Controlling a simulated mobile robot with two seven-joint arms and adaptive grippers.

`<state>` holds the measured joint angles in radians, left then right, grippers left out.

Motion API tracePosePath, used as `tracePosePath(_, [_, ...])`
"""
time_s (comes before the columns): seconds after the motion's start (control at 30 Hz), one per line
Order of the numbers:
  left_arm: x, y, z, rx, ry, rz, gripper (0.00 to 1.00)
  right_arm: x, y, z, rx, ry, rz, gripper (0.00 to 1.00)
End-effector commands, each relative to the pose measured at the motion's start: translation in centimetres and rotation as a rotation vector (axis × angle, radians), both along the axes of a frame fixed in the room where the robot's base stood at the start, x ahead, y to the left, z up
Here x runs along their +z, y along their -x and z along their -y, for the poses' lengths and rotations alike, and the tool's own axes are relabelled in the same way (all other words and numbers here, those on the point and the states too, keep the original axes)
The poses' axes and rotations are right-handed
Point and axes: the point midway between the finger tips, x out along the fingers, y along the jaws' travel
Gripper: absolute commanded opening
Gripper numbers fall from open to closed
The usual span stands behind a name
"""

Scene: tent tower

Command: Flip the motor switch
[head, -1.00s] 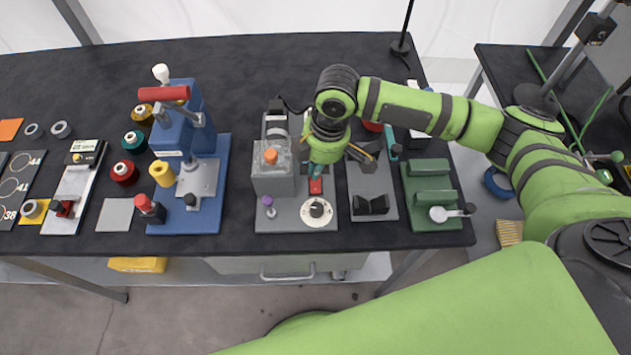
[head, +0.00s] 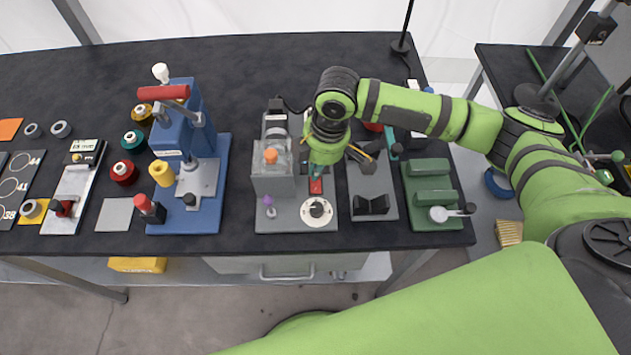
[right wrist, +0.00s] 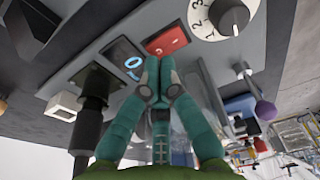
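The motor switch is a small red rocker (head: 315,187) on a grey machine base, just behind a white dial. In the right wrist view the rocker (right wrist: 166,41) shows red with a white mark, beside a dark half marked 0 (right wrist: 127,61). My right gripper (right wrist: 156,72) has its teal fingers drawn together with no object seen between them. The fingertips are close to the switch; I cannot tell whether they touch it. In the head view the gripper (head: 316,172) points down just behind the red part, partly hidden by its own wrist. My left gripper is not in view.
A numbered white dial (head: 316,212) is in front of the switch. A purple knob (head: 268,200) and a grey box (head: 272,181) with an orange knob are to the left. A black V-block (head: 371,205) stands to the right. A blue press (head: 181,135) is farther left.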

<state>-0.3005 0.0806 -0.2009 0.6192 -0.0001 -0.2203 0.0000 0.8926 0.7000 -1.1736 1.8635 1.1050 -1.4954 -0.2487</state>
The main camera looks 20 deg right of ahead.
Motion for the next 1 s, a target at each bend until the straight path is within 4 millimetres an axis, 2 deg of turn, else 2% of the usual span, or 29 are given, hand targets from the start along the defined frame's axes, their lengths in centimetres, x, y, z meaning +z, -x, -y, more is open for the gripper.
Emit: tracePosePath(1.0, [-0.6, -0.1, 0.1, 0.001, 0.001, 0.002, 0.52, -1.6, 0.1, 0.0, 0.001, -0.001, -0.002, 0.0])
